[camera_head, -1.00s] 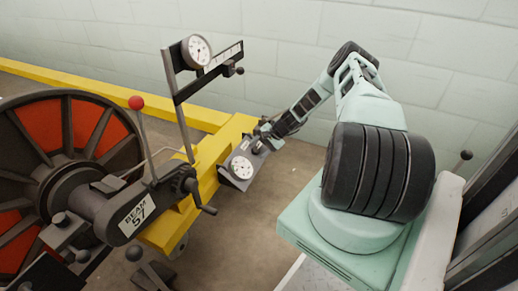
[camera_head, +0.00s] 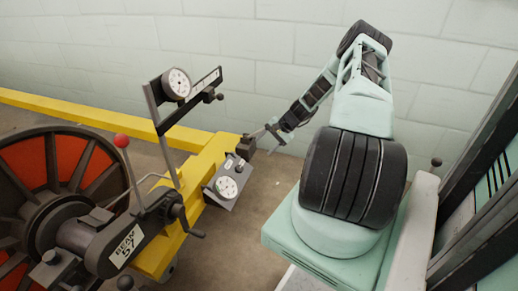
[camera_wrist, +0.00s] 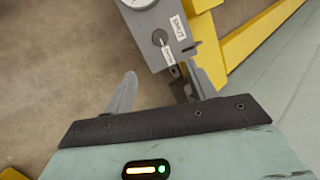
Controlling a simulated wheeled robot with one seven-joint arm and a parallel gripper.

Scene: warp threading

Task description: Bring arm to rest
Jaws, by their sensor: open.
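My gripper (camera_head: 262,134) is at the end of my outstretched arm, just beyond the yellow beam's end. In the wrist view its two fingers (camera_wrist: 163,62) are spread with nothing held between them. A grey gauge box (camera_head: 222,190) with a white dial and a dark knob sits on the yellow frame, just left of and below my gripper. In the wrist view the same grey box (camera_wrist: 146,22) lies ahead of the fingers, with a knob and white tags, one reading SHUT. The exact gap between fingers and box is hard to tell.
A post carries a second dial (camera_head: 176,84). A yellow frame (camera_head: 205,163) runs along the pale block wall. Bare floor (camera_head: 262,180) shows between frame and my base.

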